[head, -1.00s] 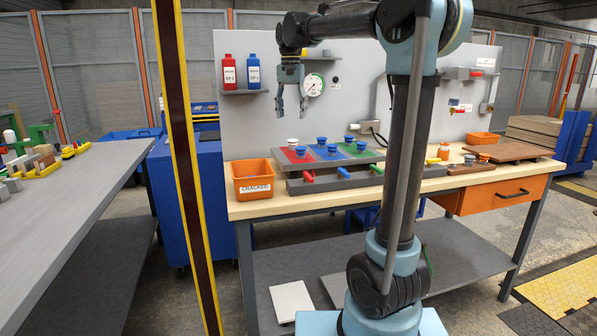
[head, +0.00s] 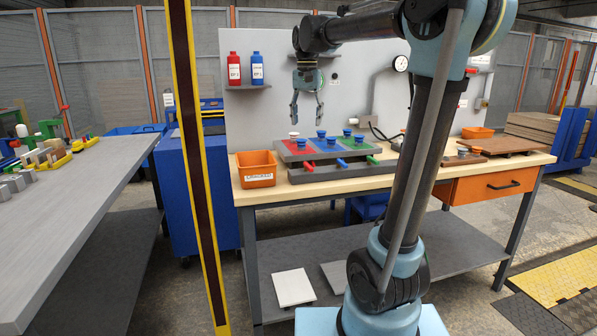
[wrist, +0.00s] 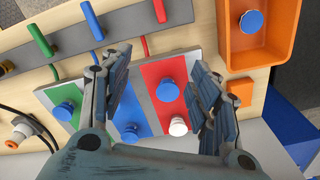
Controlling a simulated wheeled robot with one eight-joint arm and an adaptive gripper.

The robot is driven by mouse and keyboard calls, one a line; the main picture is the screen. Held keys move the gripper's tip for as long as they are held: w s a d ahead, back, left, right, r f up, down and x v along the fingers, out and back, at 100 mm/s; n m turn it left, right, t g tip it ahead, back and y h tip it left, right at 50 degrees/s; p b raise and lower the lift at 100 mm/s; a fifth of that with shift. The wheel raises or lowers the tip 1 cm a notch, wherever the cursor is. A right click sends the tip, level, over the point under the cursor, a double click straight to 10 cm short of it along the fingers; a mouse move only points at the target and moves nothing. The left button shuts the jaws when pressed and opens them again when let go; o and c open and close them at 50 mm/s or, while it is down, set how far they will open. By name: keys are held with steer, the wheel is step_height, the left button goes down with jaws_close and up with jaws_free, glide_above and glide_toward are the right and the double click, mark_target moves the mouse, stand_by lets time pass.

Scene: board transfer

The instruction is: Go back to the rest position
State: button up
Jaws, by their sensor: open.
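My gripper (head: 306,112) hangs open and empty above the workbench, fingers pointing down, in front of the grey back panel. In the wrist view my gripper (wrist: 160,78) has its two fingers wide apart, with nothing between them but the board below. The grey board (head: 358,149) has red, blue and green strips and carries several blue knobs and a white knob (head: 294,135). The white knob (wrist: 178,125) also shows in the wrist view, on the red strip. The fingers are apart from the board and hide parts of it in the wrist view.
An orange bin (head: 257,170) stands left of the board; a blue knob (wrist: 251,21) lies in it. Red and blue bottles (head: 257,70) stand on a shelf. A yellow-black post (head: 189,150) stands in the foreground. A grey table (head: 80,200) is at left.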

steer(key=s+d+f+n, duration=0.1)
steer(key=s+d+f, duration=0.4)
steer(key=s+f, duration=0.4)
steer(key=s+d+f+t, duration=0.1)
steer(key=s+d+f, duration=0.5)
steer(key=s+f, duration=0.3)
steer(key=s+d+f+n+t, duration=0.1)
steer(key=s+d+f, duration=0.4)
steer(key=s+f, duration=0.4)
step_height(320, 180, down, 4)
steer(key=shift+s+d+n, duration=0.25)
steer(key=shift+s+n, duration=0.05)
steer(key=shift+s, duration=0.1)
